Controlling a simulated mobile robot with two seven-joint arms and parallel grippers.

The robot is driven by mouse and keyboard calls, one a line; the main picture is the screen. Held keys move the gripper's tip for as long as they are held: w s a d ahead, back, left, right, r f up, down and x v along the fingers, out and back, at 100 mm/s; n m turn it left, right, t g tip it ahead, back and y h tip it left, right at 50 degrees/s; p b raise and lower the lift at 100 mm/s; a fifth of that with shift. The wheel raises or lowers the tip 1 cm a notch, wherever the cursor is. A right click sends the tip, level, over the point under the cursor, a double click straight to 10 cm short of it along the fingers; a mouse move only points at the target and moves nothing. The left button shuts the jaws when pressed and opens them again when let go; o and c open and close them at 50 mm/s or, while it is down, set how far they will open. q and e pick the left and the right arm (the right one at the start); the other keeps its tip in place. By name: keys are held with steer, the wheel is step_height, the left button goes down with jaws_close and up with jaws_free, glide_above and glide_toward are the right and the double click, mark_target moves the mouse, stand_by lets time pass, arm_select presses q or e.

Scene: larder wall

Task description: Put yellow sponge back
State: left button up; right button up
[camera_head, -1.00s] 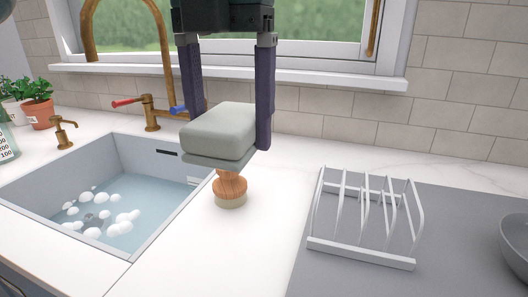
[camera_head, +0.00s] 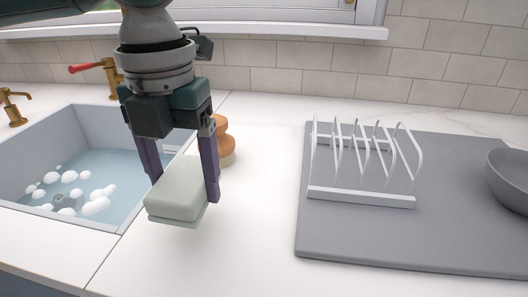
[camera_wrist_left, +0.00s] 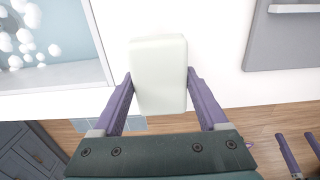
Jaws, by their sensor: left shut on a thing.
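A pale grey-green sponge-like block (camera_head: 176,203) hangs in my left gripper (camera_head: 183,188); it does not look yellow. Its two purple fingers press on opposite sides of it. In the left wrist view the block (camera_wrist_left: 160,92) sits between the fingers, over the white counter's front edge. In the head view it is near the sink's right rim, apparently above the counter. My right gripper (camera_wrist_left: 300,150) shows at the lower right of the left wrist view, its fingers apart with nothing between them.
A sink (camera_head: 32,135) with suds lies left. A wooden-handled brush (camera_head: 221,138) stands behind my left gripper. A white rack (camera_head: 360,198) and a grey bowl (camera_head: 512,178) stand on a grey mat (camera_head: 400,245) at right. The front middle counter is clear.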

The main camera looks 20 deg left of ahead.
mark_target(183, 176)
arm_select(q)
steer(key=shift+f+b, duration=0.3)
steer(key=shift+f, duration=1.95)
steer(key=o, duration=1.2)
steer(key=shift+f, duration=0.1)
step_height(183, 176, up, 12)
steer(key=shift+r+p, duration=0.15)
steer(key=shift+p, duration=0.6)
